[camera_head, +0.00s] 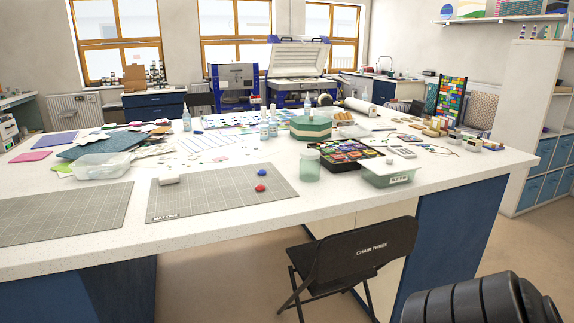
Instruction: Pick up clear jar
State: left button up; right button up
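A clear, slightly green jar (309,167) stands upright on the white table near its front edge, right of the middle. It is to the right of a grey cutting mat (222,208) and just left of a black tray of coloured pieces (343,157). Nothing touches it from above. Neither of my grippers is in view. A dark ribbed part at the bottom right corner looks like part of my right arm, well apart from the jar.
A lidded tub (389,173) stands right of the jar, and a green-and-tan box (310,127) behind it. Red (260,188) and blue (262,172) lumps lie on the mat. A clear tub (102,167) is at left. A black folding chair (355,258) stands before the table.

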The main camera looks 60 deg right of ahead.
aim_at(310, 171)
jog(key=z, duration=0.6)
jog(key=i, duration=0.7)
jog(key=z, duration=0.85)
